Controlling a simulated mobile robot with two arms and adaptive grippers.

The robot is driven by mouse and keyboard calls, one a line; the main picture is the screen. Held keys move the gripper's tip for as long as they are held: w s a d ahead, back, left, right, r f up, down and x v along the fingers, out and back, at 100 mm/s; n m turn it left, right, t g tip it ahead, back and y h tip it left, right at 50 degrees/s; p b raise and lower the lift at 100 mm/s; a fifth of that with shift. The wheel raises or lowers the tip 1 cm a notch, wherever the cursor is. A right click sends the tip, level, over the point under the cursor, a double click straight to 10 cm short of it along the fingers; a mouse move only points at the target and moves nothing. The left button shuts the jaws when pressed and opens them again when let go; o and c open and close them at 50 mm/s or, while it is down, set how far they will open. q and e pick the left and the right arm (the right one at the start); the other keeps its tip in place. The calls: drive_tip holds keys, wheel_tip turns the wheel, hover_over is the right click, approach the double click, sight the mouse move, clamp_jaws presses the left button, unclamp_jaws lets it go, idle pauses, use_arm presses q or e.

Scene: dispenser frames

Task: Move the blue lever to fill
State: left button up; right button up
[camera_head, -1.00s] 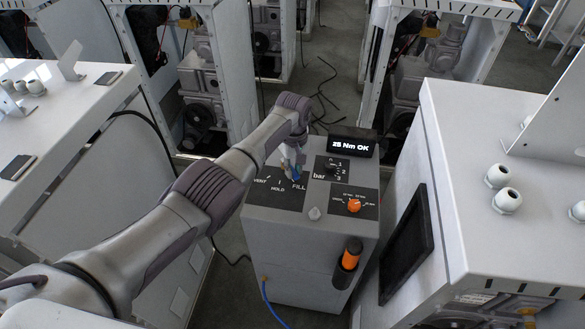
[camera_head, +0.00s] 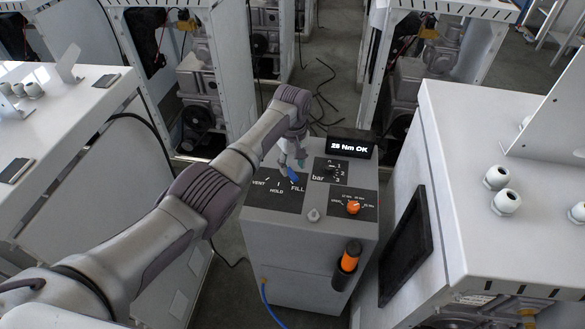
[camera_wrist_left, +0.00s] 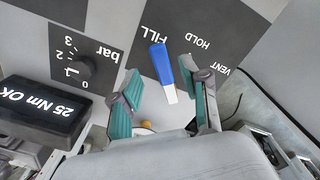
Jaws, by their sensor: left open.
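The blue lever (camera_head: 293,174) is on the black VENT/HOLD/FILL panel (camera_head: 265,199) atop the grey dispenser cabinet. Its blue end points towards the FILL label. In the left wrist view the blue lever (camera_wrist_left: 161,65) has a whitish lower end and its blue end lies close to the word FILL. My left gripper (camera_head: 291,157) is just behind and above the lever in the head view. In the left wrist view my left gripper (camera_wrist_left: 163,78) has its teal-padded fingers apart, one on each side of the lever in the picture, with gaps visible. My right gripper is out of view.
The pressure knob (camera_head: 331,169) marked bar and an orange knob (camera_head: 354,206) sit to the right of the lever. A display (camera_head: 350,146) reading "25 Nm OK" stands behind them. An orange-and-black tool (camera_head: 347,257) hangs on the cabinet front. White cabinets stand close on both sides.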

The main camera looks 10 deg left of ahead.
sight(292, 173)
use_arm(q)
wheel_tip(292, 173, up, 10)
idle(0.3)
drive_tip(key=shift+f, duration=0.2)
